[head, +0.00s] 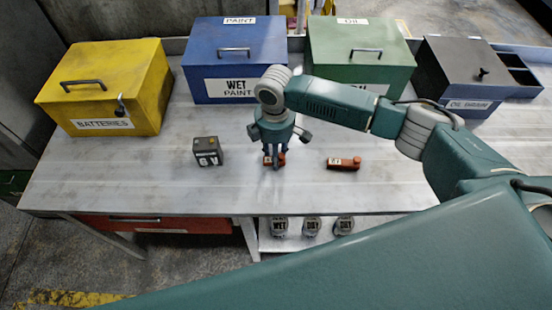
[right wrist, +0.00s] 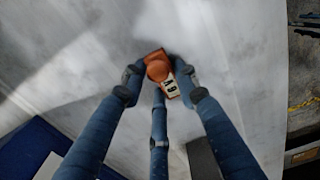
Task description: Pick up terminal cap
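A small orange-red terminal cap (head: 267,160) with a pale label sits on the bench. It also shows in the right wrist view (right wrist: 158,69), with dark marks on the label. My right gripper (head: 274,158) points down over it with its fingers around it; in the right wrist view the fingertips (right wrist: 158,80) are close about its sides. Whether they press on it I cannot tell. A second orange-red piece (head: 343,163) with a pale label lies to the right. A dark block marked 6V (head: 208,152) stands to the left. My left gripper is not in view.
Along the back stand a yellow BATTERIES box (head: 140,75), a blue WET PAINT box (head: 200,60), a green box (head: 325,50) and a dark OIL DRAIN box (head: 450,70). Several small items (head: 312,226) sit on a lower shelf. The bench front is clear.

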